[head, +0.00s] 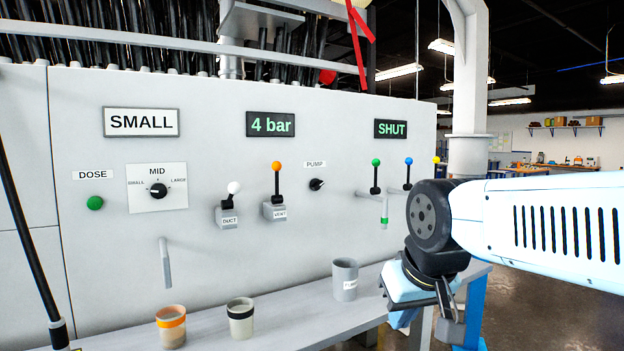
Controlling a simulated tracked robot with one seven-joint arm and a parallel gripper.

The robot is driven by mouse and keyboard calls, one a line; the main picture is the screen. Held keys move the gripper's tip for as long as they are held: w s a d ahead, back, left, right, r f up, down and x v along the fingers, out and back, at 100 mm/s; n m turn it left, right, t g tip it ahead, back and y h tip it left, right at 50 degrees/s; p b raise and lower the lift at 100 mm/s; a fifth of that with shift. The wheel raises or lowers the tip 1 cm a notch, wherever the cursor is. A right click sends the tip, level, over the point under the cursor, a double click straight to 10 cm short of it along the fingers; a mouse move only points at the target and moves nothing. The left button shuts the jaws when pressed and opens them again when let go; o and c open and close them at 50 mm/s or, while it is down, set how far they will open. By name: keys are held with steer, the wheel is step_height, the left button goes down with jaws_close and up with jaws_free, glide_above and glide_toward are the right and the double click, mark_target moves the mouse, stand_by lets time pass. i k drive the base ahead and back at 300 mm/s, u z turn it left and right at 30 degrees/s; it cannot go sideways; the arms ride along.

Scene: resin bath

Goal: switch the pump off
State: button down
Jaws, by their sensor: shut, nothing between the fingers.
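The pump switch (316,184) is a small black rotary knob on the grey panel, under a white PUMP label (315,164). Its pale mark seems to point to the right, but it is too small to be sure. My gripper (447,318) is at the lower right, pointing down near the shelf's right end. It is shut and empty, to the right of and lower than the knob, well apart from it. Nothing covers the knob.
A duct lever (230,193) and an orange-topped vent lever (276,180) stand left of the knob. Green (376,176) and blue (408,174) levers stand right. Cups, including a grey one (344,279), stand on the shelf (290,321). A display (270,124) reads 4 bar.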

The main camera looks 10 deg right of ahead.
mark_target(315, 185)
steer(key=u, duration=0.1)
steer(key=i, duration=0.95)
steer(key=z, duration=0.1)
